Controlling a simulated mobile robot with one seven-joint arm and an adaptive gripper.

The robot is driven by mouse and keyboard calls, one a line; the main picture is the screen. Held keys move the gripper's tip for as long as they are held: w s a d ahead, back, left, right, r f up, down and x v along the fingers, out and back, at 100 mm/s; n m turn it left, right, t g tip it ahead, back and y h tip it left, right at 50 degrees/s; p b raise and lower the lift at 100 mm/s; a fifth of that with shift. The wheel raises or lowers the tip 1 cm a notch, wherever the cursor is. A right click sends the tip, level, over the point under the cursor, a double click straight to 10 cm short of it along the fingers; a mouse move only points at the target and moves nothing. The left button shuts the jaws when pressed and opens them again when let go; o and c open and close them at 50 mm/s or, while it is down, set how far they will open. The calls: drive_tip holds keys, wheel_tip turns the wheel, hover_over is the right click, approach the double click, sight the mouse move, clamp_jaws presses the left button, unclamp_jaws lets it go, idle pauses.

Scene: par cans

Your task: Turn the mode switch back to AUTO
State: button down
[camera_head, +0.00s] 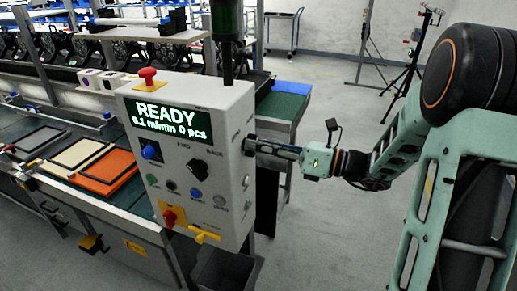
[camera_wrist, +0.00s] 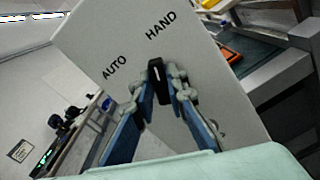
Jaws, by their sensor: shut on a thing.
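The mode switch (camera_wrist: 158,84) is a black knob with a pale mark, on the grey side face of the control box. The labels AUTO and HAND stand above it, AUTO to the left and HAND to the right. In the wrist view the knob stands nearly upright and its marked end points towards HAND. My gripper (camera_wrist: 160,88) has its two fingers shut on the knob, one on each side. In the head view my gripper (camera_head: 252,146) meets the right side of the control box (camera_head: 226,122), and the switch is hidden there.
A conveyor with an orange tray (camera_head: 103,172) lies to the left. Floor to the right is clear near the box.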

drive_tip(key=shift+s+a+f+n+b, duration=0.1)
drive_tip(key=shift+n+b, duration=2.7)
drive_tip(key=shift+n, duration=0.4)
drive_tip(key=shift+s+f+n+b, duration=0.1)
drive_tip(key=shift+n+b, duration=2.7)
drive_tip(key=shift+n, duration=0.4)
drive_tip(key=shift+r, duration=0.15)
drive_tip(key=c, duration=1.9)
unclamp_jaws()
drive_tip(key=shift+c, duration=0.2)
drive_tip(key=v, duration=1.2)
